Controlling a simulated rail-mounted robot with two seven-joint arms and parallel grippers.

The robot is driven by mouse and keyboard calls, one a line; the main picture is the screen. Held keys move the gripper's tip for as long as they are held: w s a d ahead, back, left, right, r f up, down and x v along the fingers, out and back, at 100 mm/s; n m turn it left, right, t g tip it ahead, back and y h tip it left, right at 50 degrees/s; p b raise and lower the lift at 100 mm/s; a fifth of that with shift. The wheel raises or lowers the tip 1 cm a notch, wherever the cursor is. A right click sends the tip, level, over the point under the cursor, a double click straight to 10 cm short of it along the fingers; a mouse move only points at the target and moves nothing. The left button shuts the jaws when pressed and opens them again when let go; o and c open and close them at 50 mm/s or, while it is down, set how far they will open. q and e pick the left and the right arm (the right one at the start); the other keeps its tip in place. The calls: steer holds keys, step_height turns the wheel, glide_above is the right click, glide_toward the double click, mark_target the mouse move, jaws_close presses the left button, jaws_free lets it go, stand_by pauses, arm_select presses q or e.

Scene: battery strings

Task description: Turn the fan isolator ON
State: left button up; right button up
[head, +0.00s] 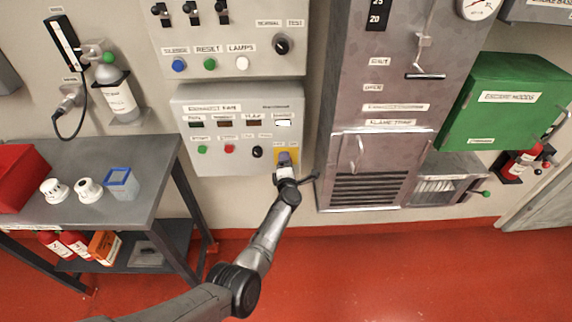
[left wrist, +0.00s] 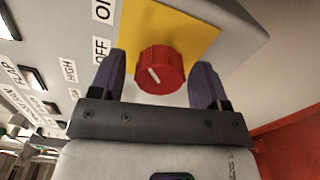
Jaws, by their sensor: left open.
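The fan isolator is a round red knob (left wrist: 160,70) with a short white mark, on a yellow plate (left wrist: 178,25) in the left wrist view. The white mark slants toward the upper left, on the side of the OFF label (left wrist: 102,50). Part of another label starting with O shows above it. My left gripper (left wrist: 160,82) is open, with one dark finger on each side of the knob; contact cannot be told. In the head view my left gripper (head: 287,163) covers the knob, and part of the yellow plate (head: 293,155) shows. My right gripper is not in view.
The grey fan panel (head: 235,162) carries small displays, buttons and a black selector (head: 257,152) left of the gripper. A grey cabinet (head: 380,150) stands close on the right. A grey table (head: 140,205) is at left. The red floor in front is clear.

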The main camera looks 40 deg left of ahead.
arm_select(q)
steer(key=p+v, duration=0.8)
steer(key=v, duration=0.5)
steer(key=shift+s+d+p, duration=0.25)
steer(key=shift+d+p, duration=0.05)
steer(key=shift+p, duration=0.05)
